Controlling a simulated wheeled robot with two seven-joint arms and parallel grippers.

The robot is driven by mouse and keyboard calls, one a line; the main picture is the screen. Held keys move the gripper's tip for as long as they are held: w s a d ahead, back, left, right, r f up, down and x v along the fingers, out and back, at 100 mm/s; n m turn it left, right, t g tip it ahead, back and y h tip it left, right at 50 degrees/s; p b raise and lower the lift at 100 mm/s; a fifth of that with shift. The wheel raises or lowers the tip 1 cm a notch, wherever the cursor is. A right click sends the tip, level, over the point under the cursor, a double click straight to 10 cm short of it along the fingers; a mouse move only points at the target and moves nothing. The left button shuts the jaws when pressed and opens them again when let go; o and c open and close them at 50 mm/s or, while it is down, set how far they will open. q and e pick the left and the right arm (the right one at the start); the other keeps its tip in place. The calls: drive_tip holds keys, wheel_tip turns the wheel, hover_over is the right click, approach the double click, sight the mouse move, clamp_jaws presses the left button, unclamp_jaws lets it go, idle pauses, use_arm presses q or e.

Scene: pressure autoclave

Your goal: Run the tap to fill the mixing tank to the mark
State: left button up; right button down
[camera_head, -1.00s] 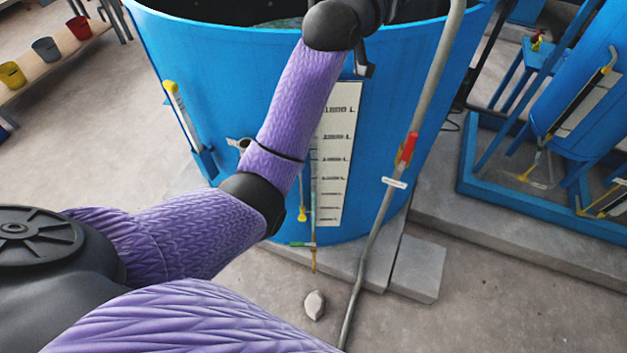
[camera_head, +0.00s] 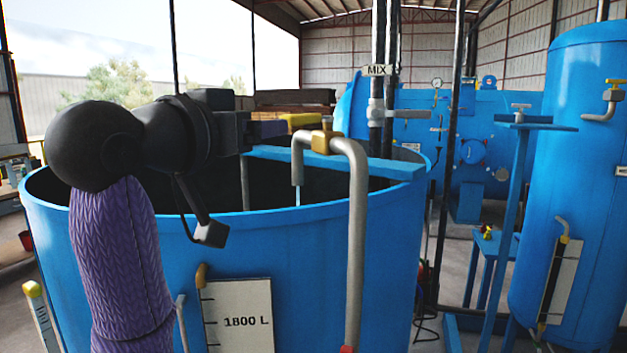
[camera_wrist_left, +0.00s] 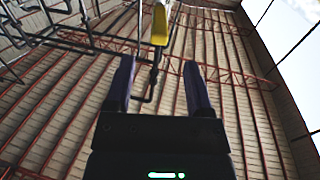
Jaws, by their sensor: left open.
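The blue mixing tank (camera_head: 300,285) fills the middle of the head view; its inside is dark and I cannot make out a water level. The mark board (camera_head: 240,320) on its front reads 1800 L, with its lower part cut off. The tap (camera_head: 325,140) sits on a grey pipe over the rim, with a yellow lever (camera_head: 301,121). A thin pale streak hangs below its spout (camera_head: 297,170). My left gripper (camera_head: 281,128) is open, close to the lever's left end. In the left wrist view the lever (camera_wrist_left: 160,25) lies just beyond the open fingertips (camera_wrist_left: 159,64).
A blue crossbar (camera_head: 350,163) spans the tank, and the grey pipe (camera_head: 357,250) rises in front. Another blue tank (camera_head: 575,180) and a tall stand (camera_head: 508,200) are at the right.

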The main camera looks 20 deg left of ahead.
sight(294, 121)
use_arm(q)
drive_tip(key=p+x, duration=0.1)
drive_tip(key=x, duration=0.4)
drive_tip(key=p+x, duration=0.1)
drive_tip(key=x, duration=0.2)
drive_tip(key=shift+s+r+p, duration=0.1)
drive_tip(key=shift+r+p, duration=0.15)
drive_tip(key=shift+p, duration=0.05)
drive_tip(key=shift+w+d+f, duration=0.1)
drive_tip(key=shift+w, duration=0.4)
clamp_jaws()
use_arm(e)
drive_tip(key=shift+s+a+r, duration=0.25)
drive_tip(key=shift+s+r, duration=0.1)
drive_tip(key=shift+r, duration=0.2)
drive_tip(key=shift+s+a+r, duration=0.25)
drive_tip(key=shift+s+r, duration=0.1)
drive_tip(key=shift+r, duration=0.15)
drive_tip(key=shift+d, duration=0.1)
